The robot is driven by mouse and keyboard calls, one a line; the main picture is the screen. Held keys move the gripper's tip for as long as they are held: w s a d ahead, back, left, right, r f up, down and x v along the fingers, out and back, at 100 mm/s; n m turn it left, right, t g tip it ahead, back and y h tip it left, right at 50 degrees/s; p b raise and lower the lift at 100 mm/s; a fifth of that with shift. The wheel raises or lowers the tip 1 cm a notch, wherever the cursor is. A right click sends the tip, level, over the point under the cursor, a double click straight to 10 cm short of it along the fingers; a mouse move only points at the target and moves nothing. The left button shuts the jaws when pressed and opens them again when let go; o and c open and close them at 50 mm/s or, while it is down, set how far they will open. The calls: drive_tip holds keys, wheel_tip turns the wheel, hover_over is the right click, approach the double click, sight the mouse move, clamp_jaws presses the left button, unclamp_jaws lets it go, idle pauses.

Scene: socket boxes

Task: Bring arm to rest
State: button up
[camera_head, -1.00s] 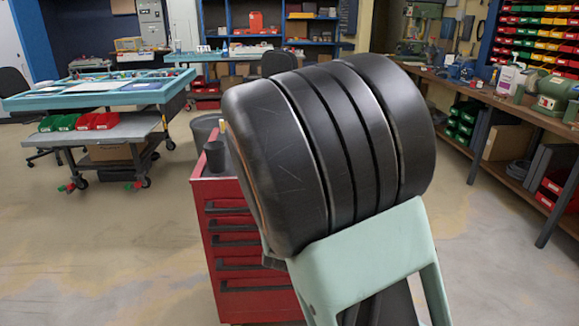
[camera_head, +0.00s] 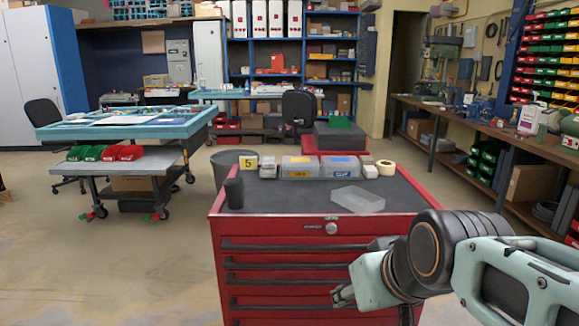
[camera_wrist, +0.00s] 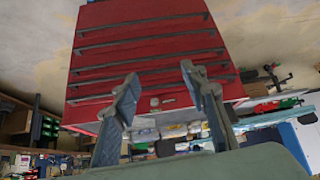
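My arm reaches in from the right of the head view, in front of the red tool cabinet (camera_head: 300,235). My gripper (camera_head: 343,297) is low, in front of the cabinet's drawers and below its top. In the wrist view, the two fingers of my gripper (camera_wrist: 160,82) stand well apart with nothing between them. That view is turned over, with the red drawers (camera_wrist: 150,45) at the top.
A teal table (camera_head: 125,125) stands left, a long workbench (camera_head: 470,120) right. Floor (camera_head: 110,260) at left is clear.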

drive_tip(key=s+d+m+g+h+p, duration=0.1)
drive_tip(key=s+d+m+g+p, duration=0.1)
drive_tip(key=s, duration=0.6)
wheel_tip(320, 180, up, 22)
drive_tip(key=p, duration=2.2)
drive_tip(key=shift+w+a, duration=0.25)
